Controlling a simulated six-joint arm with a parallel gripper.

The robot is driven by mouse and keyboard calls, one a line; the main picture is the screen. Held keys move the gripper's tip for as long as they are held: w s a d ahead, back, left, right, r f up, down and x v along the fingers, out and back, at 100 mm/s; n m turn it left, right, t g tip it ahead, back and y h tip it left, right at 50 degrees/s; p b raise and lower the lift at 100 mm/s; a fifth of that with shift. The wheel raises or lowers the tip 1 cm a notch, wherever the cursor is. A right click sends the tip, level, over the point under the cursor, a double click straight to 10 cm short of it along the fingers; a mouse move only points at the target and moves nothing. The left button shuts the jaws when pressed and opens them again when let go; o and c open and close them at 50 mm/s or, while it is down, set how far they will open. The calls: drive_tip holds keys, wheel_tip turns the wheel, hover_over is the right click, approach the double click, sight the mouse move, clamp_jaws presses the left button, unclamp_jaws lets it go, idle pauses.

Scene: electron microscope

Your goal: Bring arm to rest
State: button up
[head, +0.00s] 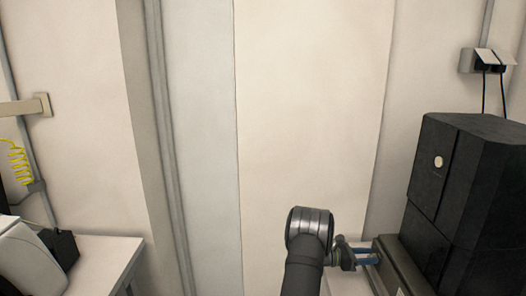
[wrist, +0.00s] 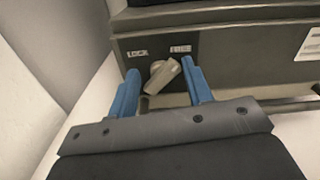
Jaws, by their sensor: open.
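My arm (head: 306,250) rises at the bottom middle of the head view, its wrist turned to the right. My gripper (wrist: 160,80) shows in the wrist view with its two blue fingers apart and nothing held between them. The blue fingers also show small in the head view (head: 368,256), pointing at a grey base unit. In the wrist view a beige knob (wrist: 163,76) between the LOCK and FREE labels shows in the gap between the fingers. It is tilted toward FREE. I cannot tell whether a finger touches it.
A tall black cabinet (head: 465,200) stands on the grey base unit (head: 392,262) at the right. A white table (head: 105,252) with a dark box (head: 60,246) is at the lower left. A wall socket (head: 487,61) with cables is at upper right. The middle before the wall is clear.

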drive_tip(key=n, duration=0.6)
drive_tip(key=shift+w, duration=0.2)
idle(0.4)
drive_tip(key=shift+c, duration=1.1)
drive_tip(key=s+a+r+m+t+y, duration=0.1)
drive_tip(key=a+r+m, duration=0.2)
drive_tip(key=a+m, duration=0.15)
drive_tip(key=s+a+r+m+y, duration=0.2)
drive_tip(key=a+m, duration=0.1)
drive_tip(key=a, duration=0.3)
drive_tip(key=s+a+r+m+t+y, duration=0.1)
drive_tip(key=a+r+m, duration=0.2)
drive_tip(key=a, duration=0.3)
drive_tip(key=x, duration=1.7)
drive_tip(key=shift+w+f, duration=0.1)
drive_tip(key=shift+f, duration=0.15)
